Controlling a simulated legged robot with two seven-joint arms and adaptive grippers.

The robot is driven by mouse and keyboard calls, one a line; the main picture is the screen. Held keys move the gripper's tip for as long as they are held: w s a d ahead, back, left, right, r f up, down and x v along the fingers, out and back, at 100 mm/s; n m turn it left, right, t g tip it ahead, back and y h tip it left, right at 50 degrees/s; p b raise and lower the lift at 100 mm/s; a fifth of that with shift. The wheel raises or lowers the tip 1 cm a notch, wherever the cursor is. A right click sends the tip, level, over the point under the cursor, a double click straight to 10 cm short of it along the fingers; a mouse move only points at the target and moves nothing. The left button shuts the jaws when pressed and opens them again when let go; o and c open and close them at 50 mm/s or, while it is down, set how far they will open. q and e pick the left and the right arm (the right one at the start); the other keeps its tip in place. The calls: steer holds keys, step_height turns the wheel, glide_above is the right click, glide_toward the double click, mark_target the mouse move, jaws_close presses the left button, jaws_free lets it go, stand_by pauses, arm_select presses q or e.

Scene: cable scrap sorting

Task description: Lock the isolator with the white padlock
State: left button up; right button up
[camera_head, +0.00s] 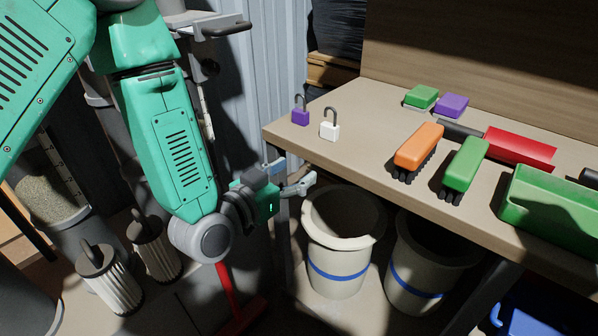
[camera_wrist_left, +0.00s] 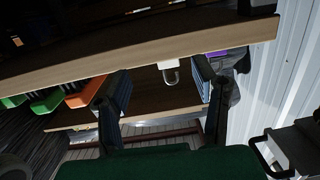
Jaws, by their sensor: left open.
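The white padlock (camera_head: 330,131) stands upright on the tabletop near its left end, its dark shackle up. A purple padlock (camera_head: 300,117) stands just left of it. My left gripper (camera_head: 293,175) is open and empty, beside the table's left front corner and below the top's level. In the left wrist view, the white padlock (camera_wrist_left: 169,72) shows upside down between the spread fingers, some way beyond them, and the purple padlock (camera_wrist_left: 217,53) is partly hidden by one finger. I cannot make out the isolator for certain. My right gripper is not in view.
The table edge (camera_head: 366,187) lies between my left gripper and the padlocks. Orange (camera_head: 418,146) and green (camera_head: 465,164) brushes, a red dustpan (camera_head: 520,147) and a green bin (camera_head: 548,205) are farther right. Two pale buckets stand below. A grey fixture (camera_head: 215,27) is behind my arm.

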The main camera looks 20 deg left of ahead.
mark_target(327, 135)
arm_select(q)
steer(key=shift+t, duration=0.6)
steer(key=w, duration=0.2)
steer(key=w+d+r, duration=0.1)
steer(key=w, duration=0.1)
steer(key=w+d+r, duration=0.1)
steer(key=w, duration=0.1)
steer(key=shift+w+d+r, duration=0.1)
steer(key=shift+w+r, duration=0.1)
steer(key=shift+w, duration=0.15)
steer(key=shift+w+f, duration=0.1)
steer(key=shift+w, duration=1.4)
steer(key=shift+w+d+b, duration=0.25)
steer(key=shift+w+b, duration=0.05)
steer(key=shift+w, duration=0.25)
steer(key=shift+w+d, duration=0.3)
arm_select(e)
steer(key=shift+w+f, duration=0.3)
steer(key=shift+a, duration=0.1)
